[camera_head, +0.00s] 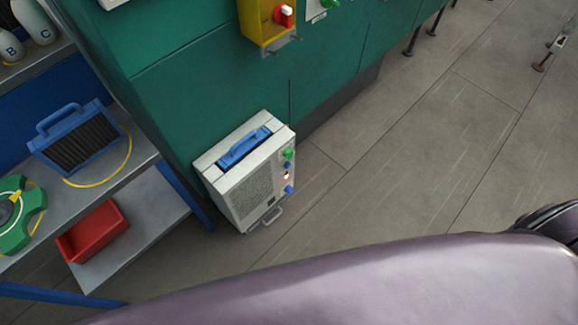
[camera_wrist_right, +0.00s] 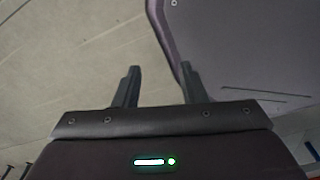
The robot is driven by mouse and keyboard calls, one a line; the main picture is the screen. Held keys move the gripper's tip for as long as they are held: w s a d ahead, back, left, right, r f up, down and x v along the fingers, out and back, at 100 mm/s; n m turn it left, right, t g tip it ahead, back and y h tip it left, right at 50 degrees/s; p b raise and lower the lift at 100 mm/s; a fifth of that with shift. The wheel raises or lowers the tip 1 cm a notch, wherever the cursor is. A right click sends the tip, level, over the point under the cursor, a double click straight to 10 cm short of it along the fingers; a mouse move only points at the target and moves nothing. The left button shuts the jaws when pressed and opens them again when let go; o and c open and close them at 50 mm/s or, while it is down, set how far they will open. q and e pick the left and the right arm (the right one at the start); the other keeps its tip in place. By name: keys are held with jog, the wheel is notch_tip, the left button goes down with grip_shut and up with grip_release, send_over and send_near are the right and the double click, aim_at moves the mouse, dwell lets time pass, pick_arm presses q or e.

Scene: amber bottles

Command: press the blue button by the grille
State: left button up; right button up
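A white box-shaped unit (camera_head: 243,170) with a grille (camera_head: 250,197) on its front stands on the floor against the green cabinet. Down the right edge of its front is a column of small controls: a green one (camera_head: 288,154) at the top, a blue button (camera_head: 287,165) below it, a small pale one (camera_head: 286,176), and another blue button (camera_head: 289,189) at the bottom. My right gripper (camera_wrist_right: 158,80) shows in the right wrist view with its two fingers apart and nothing between them; the unit is not in that view. My left gripper is not in view.
A shelf (camera_head: 152,167) at left holds a blue-framed filter (camera_head: 77,139), a green round item (camera_head: 14,214) and a red bin (camera_head: 93,232). A yellow box (camera_head: 265,20) with a red knob is on the green cabinet (camera_head: 200,90).

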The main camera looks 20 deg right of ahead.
grip_shut()
jog(key=shift+w+d, duration=0.1)
jog(key=shift+d, duration=0.05)
dwell(1.3)
